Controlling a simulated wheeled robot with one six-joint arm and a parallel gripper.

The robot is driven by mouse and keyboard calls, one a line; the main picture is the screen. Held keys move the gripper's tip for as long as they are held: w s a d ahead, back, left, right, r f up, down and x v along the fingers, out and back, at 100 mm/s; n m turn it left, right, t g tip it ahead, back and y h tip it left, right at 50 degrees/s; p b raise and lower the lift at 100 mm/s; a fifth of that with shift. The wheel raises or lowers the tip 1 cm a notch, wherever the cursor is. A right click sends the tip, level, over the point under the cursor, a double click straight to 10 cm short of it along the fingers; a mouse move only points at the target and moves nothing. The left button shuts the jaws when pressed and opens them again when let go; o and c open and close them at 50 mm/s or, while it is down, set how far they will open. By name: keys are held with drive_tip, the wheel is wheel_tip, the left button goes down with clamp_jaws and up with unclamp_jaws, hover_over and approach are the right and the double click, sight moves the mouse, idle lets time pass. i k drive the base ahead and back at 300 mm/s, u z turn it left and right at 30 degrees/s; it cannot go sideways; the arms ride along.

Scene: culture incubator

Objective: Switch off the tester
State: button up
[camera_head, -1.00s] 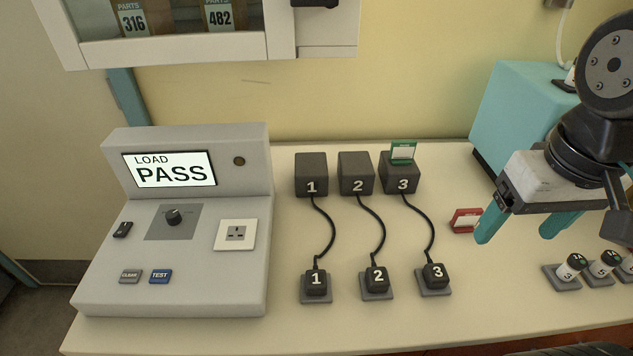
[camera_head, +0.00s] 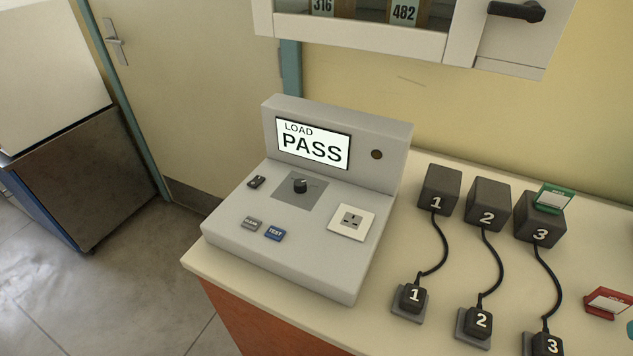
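The grey tester (camera_head: 225,238) stands at the left end of the bench. Its lit screen (camera_head: 312,144) reads "LOAD PASS". A small black rocker switch (camera_head: 256,182) is at the left of its sloped panel; I cannot tell its position for sure. A black knob (camera_head: 300,186) sits right of it, with a grey CLEAR button (camera_head: 251,223) and a blue TEST button (camera_head: 275,233) below. The tester's socket (camera_head: 351,220) is empty. My gripper is out of view now; at most a sliver of teal shows at the right edge.
Black adapters numbered 1 (camera_head: 439,188), 2 (camera_head: 487,203) and 3 (camera_head: 540,217) stand right of the tester, their plugs on grey pads. A green tag (camera_head: 555,197) is on adapter 3. A red tag (camera_head: 608,303) lies further right. A wall cabinet (camera_head: 375,36) hangs above. Floor is open at left.

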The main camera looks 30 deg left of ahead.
sight(255, 183)
drive_tip(key=k, duration=1)
drive_tip(key=u, duration=2.1)
drive_tip(key=i, duration=1.45)
drive_tip(key=z, duration=1.85)
